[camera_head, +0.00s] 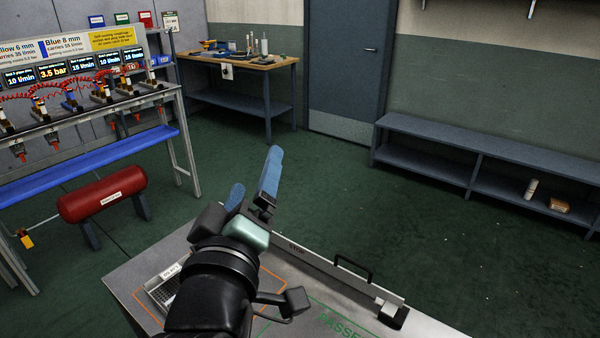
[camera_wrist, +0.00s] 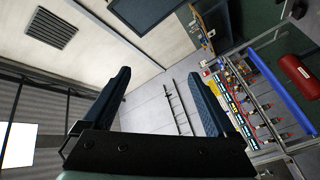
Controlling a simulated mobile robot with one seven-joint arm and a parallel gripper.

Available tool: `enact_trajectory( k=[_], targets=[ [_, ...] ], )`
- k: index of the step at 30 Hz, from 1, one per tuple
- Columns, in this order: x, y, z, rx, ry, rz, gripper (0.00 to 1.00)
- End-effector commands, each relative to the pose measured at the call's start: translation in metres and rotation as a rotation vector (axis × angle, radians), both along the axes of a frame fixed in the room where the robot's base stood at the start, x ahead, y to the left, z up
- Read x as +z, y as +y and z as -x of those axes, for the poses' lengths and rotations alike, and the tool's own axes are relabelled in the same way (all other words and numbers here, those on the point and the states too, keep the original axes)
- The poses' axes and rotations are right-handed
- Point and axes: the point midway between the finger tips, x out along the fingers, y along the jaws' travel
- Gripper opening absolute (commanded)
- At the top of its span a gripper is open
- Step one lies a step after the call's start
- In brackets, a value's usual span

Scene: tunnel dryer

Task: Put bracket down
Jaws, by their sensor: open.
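My gripper (camera_head: 252,186) is raised above the near grey table (camera_head: 128,272), with its blue fingers pointing up and away from the tabletop. It is open. The wrist view shows the two fingers wide apart with nothing between them (camera_wrist: 160,76). I cannot make out a bracket with certainty in either view. A grey slotted metal piece (camera_head: 160,294) with a small white label lies inside an orange outline on the table, partly hidden behind my arm. A green outline with green lettering (camera_head: 345,324) is marked on the tabletop at the right, and my arm covers some of the table.
A long grey bar with a black handle (camera_head: 352,267) runs along the table's far edge. A red tank (camera_head: 102,194) and an air-line rack (camera_head: 90,122) stand left. A workbench (camera_head: 240,62) and a low shelf bench (camera_head: 480,150) stand behind. The green floor between is clear.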

Motion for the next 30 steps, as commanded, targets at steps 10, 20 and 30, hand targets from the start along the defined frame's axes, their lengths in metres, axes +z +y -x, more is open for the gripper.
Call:
enact_trajectory(
  k=[10,20,30],
  targets=[
    [0.232,-0.058,0.114,0.36,-0.661,-0.682,0.92],
    [0.252,-0.062,0.136,0.44,-0.729,-0.753,0.92],
    [0.286,-0.061,0.135,0.437,-0.726,-0.75,0.92]
  ],
)
